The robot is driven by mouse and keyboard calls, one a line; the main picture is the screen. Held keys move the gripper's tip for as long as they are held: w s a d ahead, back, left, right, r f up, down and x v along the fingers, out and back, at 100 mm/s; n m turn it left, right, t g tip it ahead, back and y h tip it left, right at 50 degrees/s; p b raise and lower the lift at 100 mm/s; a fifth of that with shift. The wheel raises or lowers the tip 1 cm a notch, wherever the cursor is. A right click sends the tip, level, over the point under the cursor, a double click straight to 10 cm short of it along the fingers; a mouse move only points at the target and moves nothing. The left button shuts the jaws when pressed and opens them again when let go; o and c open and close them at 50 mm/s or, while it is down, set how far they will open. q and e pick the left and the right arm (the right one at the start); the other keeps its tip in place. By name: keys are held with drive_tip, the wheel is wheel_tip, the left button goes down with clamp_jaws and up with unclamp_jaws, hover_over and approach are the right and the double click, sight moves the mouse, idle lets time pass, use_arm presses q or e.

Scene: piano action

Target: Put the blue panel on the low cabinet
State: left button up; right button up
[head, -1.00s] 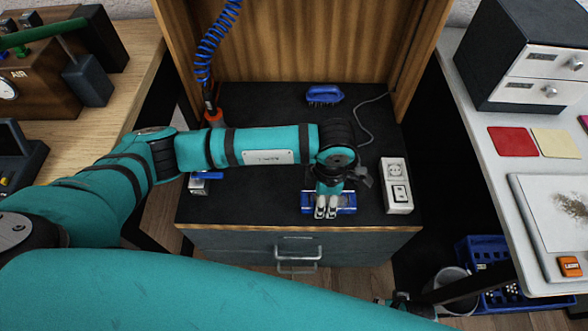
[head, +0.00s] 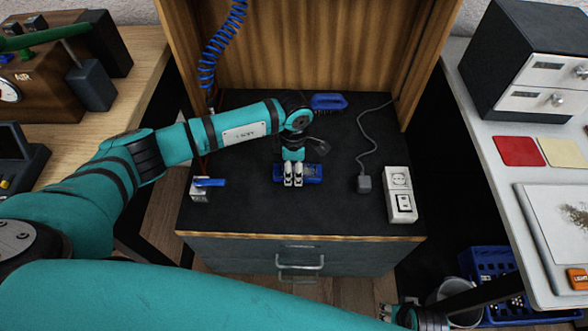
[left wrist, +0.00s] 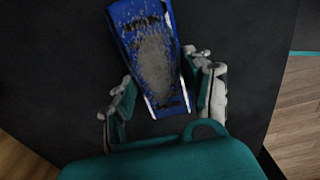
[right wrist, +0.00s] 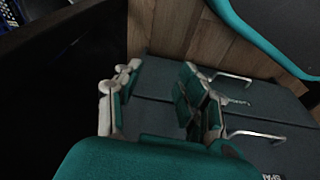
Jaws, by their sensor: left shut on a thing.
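The blue panel (head: 312,173) has a worn grey patch on its face, seen in the left wrist view (left wrist: 153,50). My left gripper (head: 293,180) is shut on it, with a finger on each side near one end (left wrist: 163,100). The panel is over the black top of the low cabinet (head: 260,215), around its middle. I cannot tell whether it touches the top. My right gripper (right wrist: 160,85) is open and empty, low in front of the cabinet's grey drawers. In the head view it is partly cut off at the bottom.
A blue brush (head: 329,102) lies at the back of the cabinet top. A corded plug (head: 364,183) and a white socket block (head: 400,195) are at right. A blue-handled item (head: 208,183) is at left. The front strip of the top is clear.

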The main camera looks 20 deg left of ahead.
sight(294, 170)
use_arm(q)
drive_tip(key=shift+f, duration=0.5)
drive_tip(key=shift+w, duration=0.1)
use_arm(e)
drive_tip(key=shift+r, duration=0.25)
drive_tip(key=shift+w+r, duration=0.15)
drive_tip(key=shift+r, duration=0.05)
use_arm(q)
drive_tip(key=o, duration=1.3)
drive_tip(key=shift+c, duration=0.2)
use_arm(e)
drive_tip(key=shift+r, duration=0.1)
use_arm(q)
drive_tip(key=shift+r, duration=0.1)
wheel_tip(294, 170, up, 12)
drive_tip(key=p, duration=0.1)
drive_tip(key=shift+p, duration=0.3)
use_arm(e)
drive_tip(key=f, duration=0.2)
drive_tip(key=s+f, duration=0.2)
drive_tip(key=f, duration=0.1)
drive_tip(key=shift+d+f, duration=0.1)
drive_tip(key=shift+f, duration=0.2)
